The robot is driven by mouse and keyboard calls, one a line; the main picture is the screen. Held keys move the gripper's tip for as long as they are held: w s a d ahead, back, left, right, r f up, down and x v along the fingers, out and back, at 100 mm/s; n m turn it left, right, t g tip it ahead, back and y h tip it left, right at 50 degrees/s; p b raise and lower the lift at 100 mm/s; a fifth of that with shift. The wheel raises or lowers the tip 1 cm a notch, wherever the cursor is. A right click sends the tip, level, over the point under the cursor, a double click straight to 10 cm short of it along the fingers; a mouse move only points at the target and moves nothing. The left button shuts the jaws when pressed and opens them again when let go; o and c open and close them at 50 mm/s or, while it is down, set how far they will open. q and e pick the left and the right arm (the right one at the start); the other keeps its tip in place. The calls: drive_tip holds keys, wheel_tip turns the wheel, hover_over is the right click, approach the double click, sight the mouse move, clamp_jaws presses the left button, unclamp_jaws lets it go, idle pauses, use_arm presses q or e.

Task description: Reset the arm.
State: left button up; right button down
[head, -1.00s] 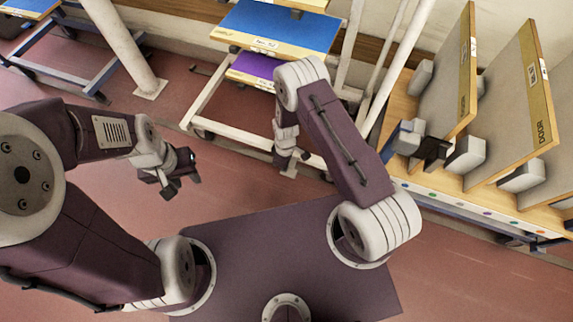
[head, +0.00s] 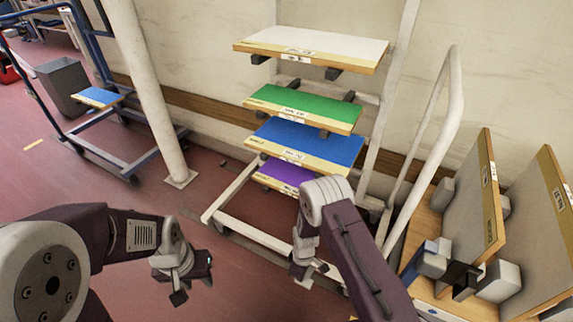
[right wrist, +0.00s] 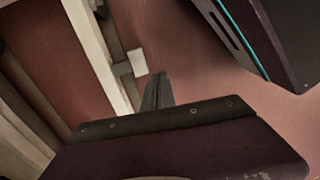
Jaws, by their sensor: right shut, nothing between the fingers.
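My left arm comes in from the left in the head view, bent, with its gripper (head: 193,289) hanging low over the red floor. Its two fingers look spread apart with nothing between them. My right arm rises from the bottom and bends down in front of the shelf rack. Its gripper (head: 303,273) hangs near the rack's base and is small and partly hidden in the head view. In the right wrist view the right gripper's fingers (right wrist: 157,92) are together and empty, above the floor beside a pale bar.
A pale rack (head: 262,236) holds white (head: 320,45), green (head: 305,106), blue (head: 310,140) and purple (head: 283,175) panels. Upright door panels (head: 470,205) stand in a wooden holder at right. A pillar (head: 150,95), a blue cart (head: 105,158) and a grey bin (head: 65,85) are at left.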

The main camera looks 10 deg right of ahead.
drive_tip(key=w+d+r+t, duration=0.1)
drive_tip(key=w+r+t, duration=0.2)
drive_tip(key=w+r, duration=0.7)
drive_tip(key=s+d+r+m+t, duration=0.1)
drive_tip(key=s+d+r+m, duration=0.1)
drive_tip(key=r, duration=0.6)
drive_tip(key=s+d+r+m, duration=0.1)
drive_tip(key=s+d+r, duration=0.1)
drive_tip(key=r, duration=0.5)
drive_tip(key=s+d+r+m+g, duration=0.25)
drive_tip(key=s+m, duration=0.45)
drive_tip(key=s, duration=1)
wheel_tip(320, 180, up, 35)
drive_tip(key=m+p, duration=0.1)
drive_tip(key=p, duration=3.4)
drive_tip(key=shift+w+d, duration=0.2)
drive_tip(key=shift+d, duration=0.05)
